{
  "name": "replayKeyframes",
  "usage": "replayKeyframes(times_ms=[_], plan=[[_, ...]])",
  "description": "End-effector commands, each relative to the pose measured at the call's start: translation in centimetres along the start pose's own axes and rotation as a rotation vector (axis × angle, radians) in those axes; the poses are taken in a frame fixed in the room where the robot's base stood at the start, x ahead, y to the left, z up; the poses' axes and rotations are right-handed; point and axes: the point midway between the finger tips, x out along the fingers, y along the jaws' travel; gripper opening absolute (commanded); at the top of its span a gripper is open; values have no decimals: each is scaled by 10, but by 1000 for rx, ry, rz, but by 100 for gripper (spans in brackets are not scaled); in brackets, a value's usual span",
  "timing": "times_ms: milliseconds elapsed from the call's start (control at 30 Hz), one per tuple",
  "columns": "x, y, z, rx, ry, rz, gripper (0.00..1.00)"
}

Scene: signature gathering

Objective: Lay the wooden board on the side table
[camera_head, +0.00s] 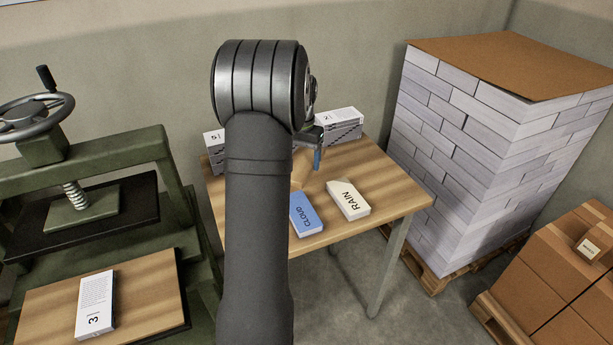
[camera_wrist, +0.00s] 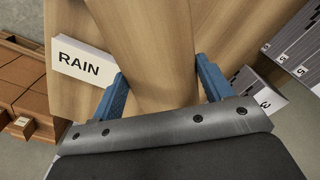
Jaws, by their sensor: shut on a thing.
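My gripper (camera_wrist: 160,72) is shut on a wooden board (camera_wrist: 152,45), with one blue finger against each side. In the head view my arm hides most of the board; a pale tan part (camera_head: 300,170) shows beside the blue finger of my gripper (camera_head: 317,159). The board is over the side table (camera_head: 405,195), a wood-topped table with metal legs. I cannot tell whether the board touches the top.
A white RAIN block (camera_head: 348,200) and a blue CLOUD block (camera_head: 306,214) lie near the table's front. Grey-white paper bundles (camera_head: 340,125) stand at its back. A green press (camera_head: 95,160) is left, a tall paper stack (camera_head: 480,130) right, with cartons (camera_head: 560,270) in front.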

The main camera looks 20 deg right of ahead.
Motion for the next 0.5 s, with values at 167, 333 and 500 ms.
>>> replayKeyframes(times_ms=[167, 333, 500], plan=[[-5, 84, -44, 235, 2, 0, 45], [-10, 167, -72, 449, 2, 0, 45], [-14, 237, -85, 624, 1, 0, 45]])
